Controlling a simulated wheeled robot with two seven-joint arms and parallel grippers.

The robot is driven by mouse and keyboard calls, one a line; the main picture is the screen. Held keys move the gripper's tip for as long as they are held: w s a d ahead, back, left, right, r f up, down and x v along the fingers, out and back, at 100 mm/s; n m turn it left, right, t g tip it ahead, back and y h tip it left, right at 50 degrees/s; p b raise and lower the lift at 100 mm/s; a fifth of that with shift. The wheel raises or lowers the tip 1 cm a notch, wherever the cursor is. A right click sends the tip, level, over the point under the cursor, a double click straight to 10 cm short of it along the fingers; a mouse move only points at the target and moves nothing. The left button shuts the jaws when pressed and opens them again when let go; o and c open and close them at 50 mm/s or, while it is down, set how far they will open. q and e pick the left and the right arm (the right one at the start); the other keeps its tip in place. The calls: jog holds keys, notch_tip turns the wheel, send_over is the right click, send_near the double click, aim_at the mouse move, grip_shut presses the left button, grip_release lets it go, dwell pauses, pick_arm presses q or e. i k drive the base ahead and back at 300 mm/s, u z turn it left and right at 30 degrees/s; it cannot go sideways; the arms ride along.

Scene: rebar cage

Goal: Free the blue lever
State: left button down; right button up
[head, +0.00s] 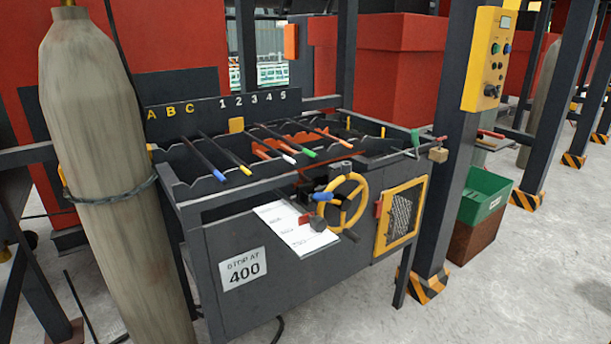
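A short blue lever (322,197) shows at the front of the dark workbench (325,285), just left of the yellow handwheel (357,203). It lies roughly level beside the wheel; I cannot tell whether anything touches or blocks it. A small red part (305,219) and a dark knob (318,224) sit just below it. A white scale sheet (288,228) with printed numbers slopes beneath them. Neither of my grippers is in view.
Rods with coloured tips, one blue (219,175), lie across the notched rack. A grey cylinder (105,180) stands close at the left. A post with a yellow control box (489,60) and a green crate (483,197) stand right. Floor at the front right is clear.

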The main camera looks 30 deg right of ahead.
aim_at(323, 196)
jog(key=z, duration=1.05)
